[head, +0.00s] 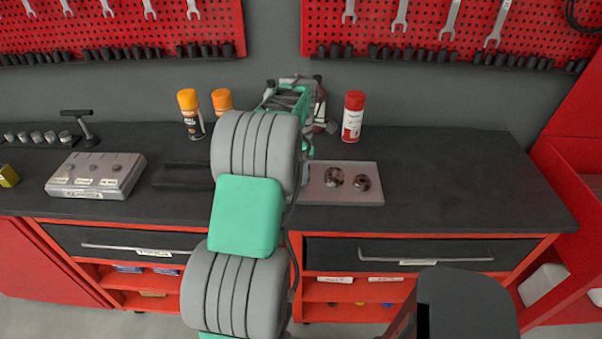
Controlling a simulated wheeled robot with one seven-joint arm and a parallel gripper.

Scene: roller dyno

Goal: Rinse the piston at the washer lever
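Two small round metal parts, a left one (334,177) and a right one (361,183), sit apart on a flat grey tray (345,198) right of my arm. They may be pistons; I cannot tell for sure. A stand with a black handle (77,112) is at the back left of the bench; it may be the washer lever, but no label shows. My arm rises through the middle of the view. Its green far end (290,97) is over the back of the bench. My gripper's fingers cannot be made out, so its state and any held thing are unclear.
A labelled grey box (96,190) with several knobs lies on the left of the dark bench (450,170). Two orange-capped cans (193,115) and a red can (352,117) stand at the back. Dark bars (182,186) lie left of my arm. The bench's right side is clear.

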